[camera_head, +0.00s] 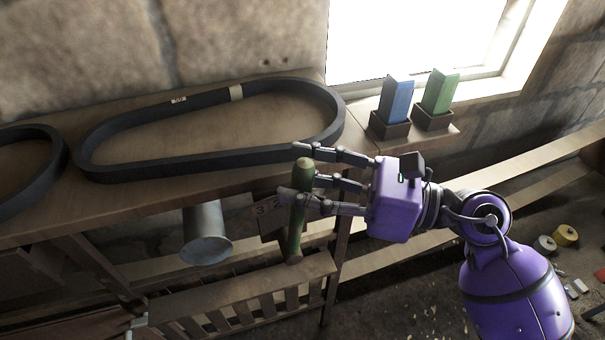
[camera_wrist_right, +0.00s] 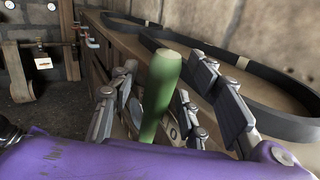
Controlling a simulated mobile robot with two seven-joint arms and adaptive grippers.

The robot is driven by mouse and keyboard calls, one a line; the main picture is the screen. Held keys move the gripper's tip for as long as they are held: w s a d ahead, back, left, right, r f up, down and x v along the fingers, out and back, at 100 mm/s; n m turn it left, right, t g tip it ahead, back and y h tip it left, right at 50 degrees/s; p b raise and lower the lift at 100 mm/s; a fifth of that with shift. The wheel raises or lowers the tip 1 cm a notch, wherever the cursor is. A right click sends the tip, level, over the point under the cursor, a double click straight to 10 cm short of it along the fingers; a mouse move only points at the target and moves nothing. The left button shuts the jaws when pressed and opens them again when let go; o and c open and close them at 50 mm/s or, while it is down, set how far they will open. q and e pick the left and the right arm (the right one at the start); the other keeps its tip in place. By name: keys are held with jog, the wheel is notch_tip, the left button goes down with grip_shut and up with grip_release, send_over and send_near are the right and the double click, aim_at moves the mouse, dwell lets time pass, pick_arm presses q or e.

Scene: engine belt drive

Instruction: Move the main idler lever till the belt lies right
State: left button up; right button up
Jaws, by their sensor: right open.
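The green lever (camera_head: 300,212) stands nearly upright in a slot at the front of the wooden bench, below the tabletop. It also shows in the right wrist view (camera_wrist_right: 161,92), between my right fingers. My right gripper (camera_head: 318,178) is open, with its fingers on both sides of the lever's upper part; I cannot tell if they touch it. The large black belt (camera_head: 215,165) lies as a long loop on the bench top, with a pale band on its far side. Part of another black belt (camera_head: 45,185) shows at the left edge. My left gripper is not in view.
A blue block (camera_head: 398,98) and a green block (camera_head: 440,92) stand in brown holders by the window. A grey metal cylinder (camera_head: 205,235) sticks out under the bench edge, left of the lever. A slatted wooden rack (camera_head: 240,312) is below. Spools (camera_head: 565,235) lie on the floor at right.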

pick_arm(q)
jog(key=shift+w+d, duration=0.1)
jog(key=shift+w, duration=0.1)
pick_arm(e)
jog(key=shift+w+a, duration=0.1)
jog(key=shift+c, duration=0.5)
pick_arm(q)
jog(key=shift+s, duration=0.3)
pick_arm(e)
grip_shut()
